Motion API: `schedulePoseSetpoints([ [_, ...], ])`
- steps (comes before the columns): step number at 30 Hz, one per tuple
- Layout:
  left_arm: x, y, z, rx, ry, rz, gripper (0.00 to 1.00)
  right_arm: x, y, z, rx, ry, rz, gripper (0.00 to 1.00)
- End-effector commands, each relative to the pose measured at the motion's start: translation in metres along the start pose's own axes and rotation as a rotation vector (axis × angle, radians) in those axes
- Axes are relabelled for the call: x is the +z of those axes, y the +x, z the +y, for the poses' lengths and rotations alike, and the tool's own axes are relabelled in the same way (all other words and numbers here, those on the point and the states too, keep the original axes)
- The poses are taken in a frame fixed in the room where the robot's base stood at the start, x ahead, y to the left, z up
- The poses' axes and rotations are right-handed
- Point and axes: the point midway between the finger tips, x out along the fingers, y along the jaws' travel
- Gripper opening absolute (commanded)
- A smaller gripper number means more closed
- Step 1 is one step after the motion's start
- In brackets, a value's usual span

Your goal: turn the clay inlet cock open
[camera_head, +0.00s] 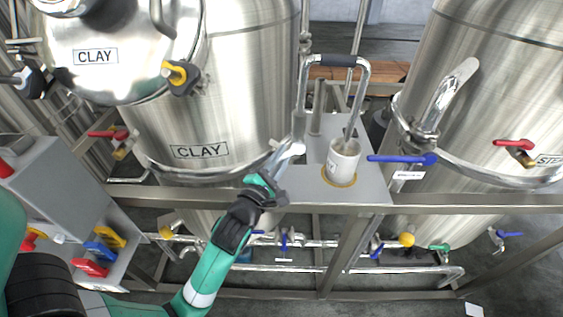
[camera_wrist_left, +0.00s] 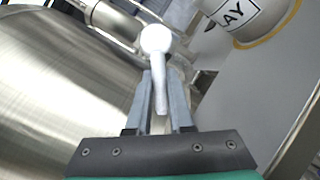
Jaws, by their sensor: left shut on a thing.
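The clay tank (camera_head: 215,115) is a steel vessel with a CLAY label, left of centre in the head view. A cock with a white lever (camera_head: 290,149) sits at its right side, by the foot of a bent steel pipe (camera_head: 302,90). My left gripper (camera_head: 274,168) reaches up to this lever from below. In the left wrist view the white lever (camera_wrist_left: 161,90) has a round hub at its top, and its arm points down between my left gripper's fingers (camera_wrist_left: 158,82). The fingers are shut on the lever arm. My right gripper is not in view.
A white cup (camera_head: 344,157) stands on a grey shelf (camera_head: 373,188) just right of the cock; its label shows partly in the wrist view. A blue lever (camera_head: 400,159) is beyond it. A steel rail (camera_head: 470,202) runs below, and a grey switch box (camera_head: 55,185) stands left.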

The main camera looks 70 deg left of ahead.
Motion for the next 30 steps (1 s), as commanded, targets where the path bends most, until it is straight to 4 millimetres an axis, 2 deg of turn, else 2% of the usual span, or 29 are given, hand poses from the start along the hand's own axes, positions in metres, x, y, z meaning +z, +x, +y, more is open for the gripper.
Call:
schedulePoseSetpoints([
  [10,0.000,0.000,0.000,0.000,-0.002,0.001,0.00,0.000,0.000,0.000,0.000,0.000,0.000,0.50],
  [11,0.000,0.000,0.000,0.000,-0.002,0.001,0.23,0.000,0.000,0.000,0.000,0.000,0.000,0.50],
  [15,0.000,0.000,0.000,0.000,-0.002,0.001,0.48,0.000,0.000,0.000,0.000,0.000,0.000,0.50],
  [25,0.000,-0.002,0.000,0.000,-0.001,0.001,0.50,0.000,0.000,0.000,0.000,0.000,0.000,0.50],
  [30,0.000,-0.025,-0.002,-0.003,-0.001,-0.001,0.50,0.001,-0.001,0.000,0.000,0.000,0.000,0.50],
])
